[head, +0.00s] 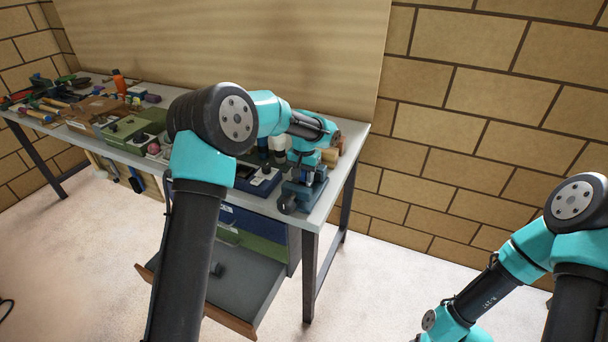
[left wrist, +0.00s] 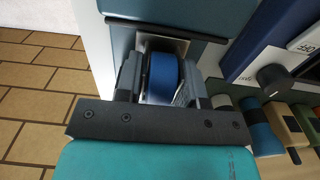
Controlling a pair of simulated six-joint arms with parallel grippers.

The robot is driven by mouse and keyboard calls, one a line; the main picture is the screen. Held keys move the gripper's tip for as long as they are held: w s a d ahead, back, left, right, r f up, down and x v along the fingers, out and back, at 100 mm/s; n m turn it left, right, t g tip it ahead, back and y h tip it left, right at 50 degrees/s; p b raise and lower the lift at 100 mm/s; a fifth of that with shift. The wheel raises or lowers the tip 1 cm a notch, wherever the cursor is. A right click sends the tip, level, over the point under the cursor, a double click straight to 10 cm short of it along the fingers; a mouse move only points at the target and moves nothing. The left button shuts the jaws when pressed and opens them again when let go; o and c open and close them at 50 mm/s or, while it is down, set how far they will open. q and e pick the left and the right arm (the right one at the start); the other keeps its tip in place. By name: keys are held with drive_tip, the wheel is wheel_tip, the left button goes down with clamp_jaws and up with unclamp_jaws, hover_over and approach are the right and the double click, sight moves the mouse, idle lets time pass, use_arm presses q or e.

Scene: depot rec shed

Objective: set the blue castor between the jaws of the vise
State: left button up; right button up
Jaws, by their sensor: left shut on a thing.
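The blue castor (left wrist: 162,76) sits between the two fingers of my left gripper (left wrist: 160,78) in the left wrist view. The gripper is shut on it. In the head view my left gripper (head: 303,173) points down over the blue-grey vise (head: 298,194) at the table's right end, and the castor is too small and covered to make out there. In the left wrist view a blue-grey block with a dark edge, seemingly the vise (left wrist: 180,14), lies just beyond the castor. I cannot tell whether the castor is between the jaws. My right gripper is out of view.
The long grey workbench (head: 338,180) holds a blue box (head: 258,181) beside the vise, and green boxes and tools farther left. Several cylinders (left wrist: 257,124) stand close right of the gripper in the left wrist view. An open drawer (head: 235,290) juts out below the bench.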

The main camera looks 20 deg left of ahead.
use_arm(q)
drive_tip(key=shift+f, duration=0.1)
drive_tip(key=o, duration=1)
wheel_tip(320, 180, up, 12)
drive_tip(key=shift+r, duration=0.1)
idle(0.7)
